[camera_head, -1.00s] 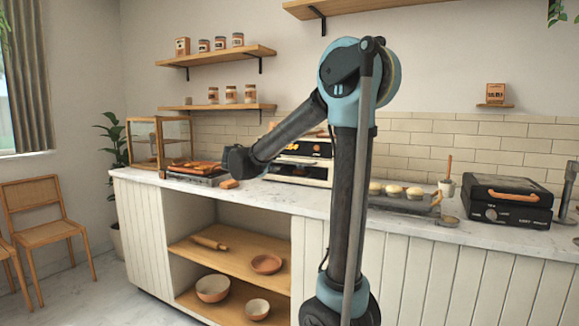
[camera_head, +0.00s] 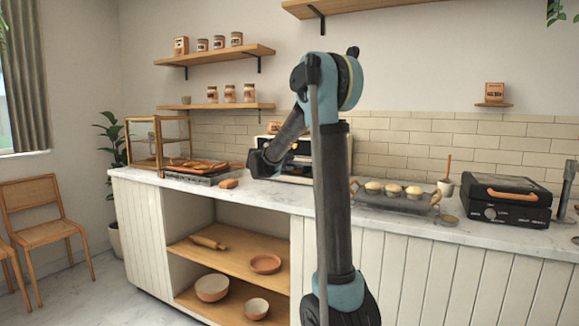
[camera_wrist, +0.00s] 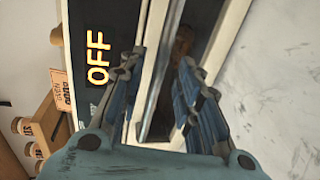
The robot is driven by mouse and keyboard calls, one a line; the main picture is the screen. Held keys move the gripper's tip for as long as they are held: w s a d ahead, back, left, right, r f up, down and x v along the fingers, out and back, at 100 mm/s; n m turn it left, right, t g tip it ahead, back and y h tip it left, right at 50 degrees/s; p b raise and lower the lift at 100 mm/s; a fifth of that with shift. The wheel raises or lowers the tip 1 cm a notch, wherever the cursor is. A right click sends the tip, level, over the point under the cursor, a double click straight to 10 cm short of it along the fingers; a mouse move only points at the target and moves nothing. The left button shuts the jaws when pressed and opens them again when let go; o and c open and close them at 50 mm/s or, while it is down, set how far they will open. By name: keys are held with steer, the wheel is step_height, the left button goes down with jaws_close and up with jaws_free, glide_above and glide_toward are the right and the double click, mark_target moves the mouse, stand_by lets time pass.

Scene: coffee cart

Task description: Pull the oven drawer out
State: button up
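The oven (camera_head: 302,160) stands on the counter against the back wall, partly hidden behind my arm in the head view. It has a cream body and a dark front. In the wrist view its dark panel (camera_wrist: 98,25) shows a lit "OFF" and lies sideways. Beside the panel are a cream strip and a dark recess with a blurred brown shape. I cannot tell which part is the drawer or whether it is out. My gripper (camera_wrist: 158,68) is open, its two blue-padded fingers apart in front of the oven front. In the head view my gripper (camera_head: 260,164) is at the oven's left side.
A tray of pastries (camera_head: 197,168) and a bread roll (camera_head: 228,183) lie left of the oven. A muffin tray (camera_head: 395,202) and a black grill (camera_head: 508,200) stand to the right. The marble counter's front strip (camera_head: 285,200) is mostly clear.

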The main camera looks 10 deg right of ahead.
steer(key=shift+x, duration=1.35)
steer(key=shift+d, duration=0.1)
jaws_close()
steer(key=shift+s, duration=0.1)
